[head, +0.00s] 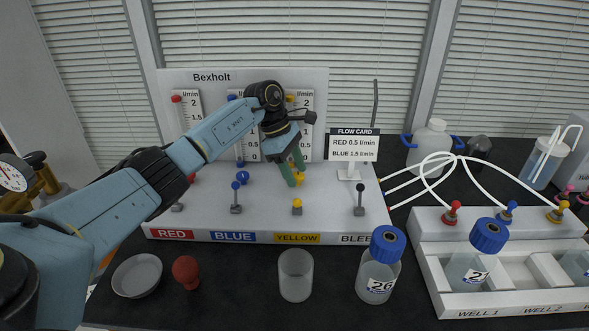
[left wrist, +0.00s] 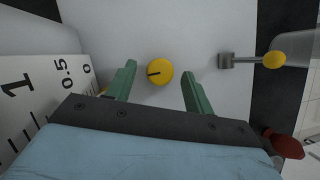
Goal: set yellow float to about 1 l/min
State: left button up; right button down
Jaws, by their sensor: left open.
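My left gripper (head: 293,173) is open at the yellow column of the white Bexholt panel (head: 215,78). In the left wrist view its green fingers (left wrist: 160,88) stand apart, with the round yellow knob (left wrist: 160,72) between and slightly beyond their tips. I see no finger touching the knob. Its black pointer line points left in that view. In the head view the fingers partly hide the yellow knob (head: 300,180). The yellow column's scale (head: 306,105) is partly hidden by my wrist, and I cannot make out the float's reading. My right gripper is not in view.
A yellow-tipped lever (head: 297,205) stands in front of the knob; it also shows in the left wrist view (left wrist: 274,60). A flow card (head: 354,146) reads RED 0.5, BLUE 1.5. A beaker (head: 295,275), blue-capped bottle (head: 379,268) and dish (head: 137,275) stand in front.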

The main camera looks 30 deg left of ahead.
pick_arm(q)
jog(key=c, duration=1)
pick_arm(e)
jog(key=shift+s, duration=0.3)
pick_arm(q)
jog(key=shift+o, duration=0.2)
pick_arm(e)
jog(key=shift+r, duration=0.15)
